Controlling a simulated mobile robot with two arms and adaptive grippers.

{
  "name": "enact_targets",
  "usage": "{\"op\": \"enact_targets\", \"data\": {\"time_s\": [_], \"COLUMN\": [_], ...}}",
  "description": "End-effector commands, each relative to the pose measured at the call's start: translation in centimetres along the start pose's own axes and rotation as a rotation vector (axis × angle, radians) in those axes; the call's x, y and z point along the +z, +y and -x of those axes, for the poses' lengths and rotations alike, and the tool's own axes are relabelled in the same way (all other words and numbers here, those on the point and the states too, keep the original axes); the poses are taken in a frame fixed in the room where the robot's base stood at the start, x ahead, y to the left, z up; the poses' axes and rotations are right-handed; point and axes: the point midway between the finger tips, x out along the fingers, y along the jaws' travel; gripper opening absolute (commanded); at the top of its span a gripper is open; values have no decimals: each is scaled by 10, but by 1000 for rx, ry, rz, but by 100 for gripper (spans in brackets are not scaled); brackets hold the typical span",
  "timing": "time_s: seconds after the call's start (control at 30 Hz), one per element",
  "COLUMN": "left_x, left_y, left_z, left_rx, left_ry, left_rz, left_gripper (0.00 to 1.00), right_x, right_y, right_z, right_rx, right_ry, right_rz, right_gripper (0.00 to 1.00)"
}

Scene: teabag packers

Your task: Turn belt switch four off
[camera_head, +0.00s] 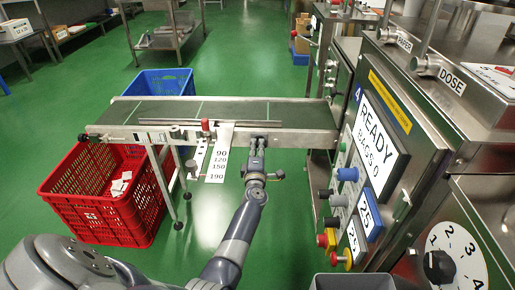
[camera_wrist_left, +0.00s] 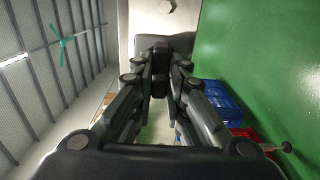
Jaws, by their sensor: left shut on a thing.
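My left gripper (camera_head: 257,142) reaches up to the front rail of the conveyor belt (camera_head: 240,111). It also shows in the left wrist view (camera_wrist_left: 161,60), with its fingers closed together on a small dark switch knob at the rail. The fingers hide most of the knob, so its setting and any label cannot be read. The machine (camera_head: 415,130) to the right carries a blue "4" and a display (camera_head: 380,135) reading READY, BAGS 0. My right gripper is not in view.
A red crate (camera_head: 100,215) with white packets stands below the belt's left end, a blue crate (camera_head: 160,82) behind it. A red-topped lever and number scale (camera_head: 217,165) hang left of my gripper. Coloured buttons (camera_head: 347,175) line the machine's front. Green floor lies open below.

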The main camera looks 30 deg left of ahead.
Motion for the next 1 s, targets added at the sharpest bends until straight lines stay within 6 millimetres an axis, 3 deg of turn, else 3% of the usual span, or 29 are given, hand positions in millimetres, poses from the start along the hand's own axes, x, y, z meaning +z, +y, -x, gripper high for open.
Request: {"op": "enact_targets", "data": {"time_s": [0.03, 0.1, 0.63, 1.0], "left_x": [0, 0, 0, 0], "left_y": [-1, -1, 1, 4], "left_z": [0, 0, 0, 0], "left_rx": [-2, -2, 0, -1], "left_ry": [1, 1, 0, -1], "left_rz": [4, 3, -25, -384], "left_gripper": [20, 33, 33, 33], "right_x": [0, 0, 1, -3], "right_y": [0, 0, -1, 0], "right_z": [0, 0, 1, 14], "right_rx": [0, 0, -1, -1], "right_ry": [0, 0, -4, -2], "right_rz": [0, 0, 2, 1], "right_gripper": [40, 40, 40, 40]}}
